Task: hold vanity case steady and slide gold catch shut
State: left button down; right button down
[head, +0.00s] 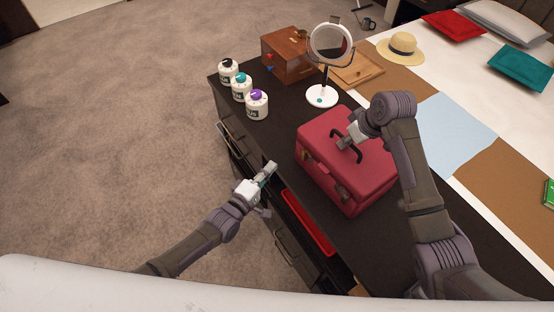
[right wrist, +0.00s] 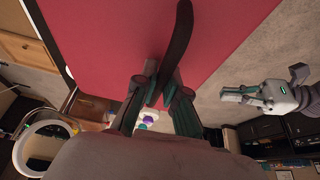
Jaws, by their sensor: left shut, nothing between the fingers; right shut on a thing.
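The red vanity case (head: 345,170) stands upright on the dark cabinet top, with a black handle (head: 346,147) on its lid and clasps on its front. The gold catch is too small to make out clearly. My right gripper (head: 349,141) is over the lid, shut on the handle; the right wrist view shows its fingers (right wrist: 158,95) around the dark handle strap (right wrist: 178,45) against the red lid (right wrist: 120,35). My left gripper (head: 270,169) is shut and empty, to the left of the case and apart from it; it also shows in the right wrist view (right wrist: 240,95).
Several white bottles (head: 242,88) with coloured caps stand at the cabinet's far left. A round mirror (head: 330,45) and a wooden box (head: 291,54) stand behind the case. A bed (head: 480,70) lies to the right.

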dwell(0.4)
jog(key=c, duration=1.2)
grip_release()
jog(key=shift+o, duration=0.2)
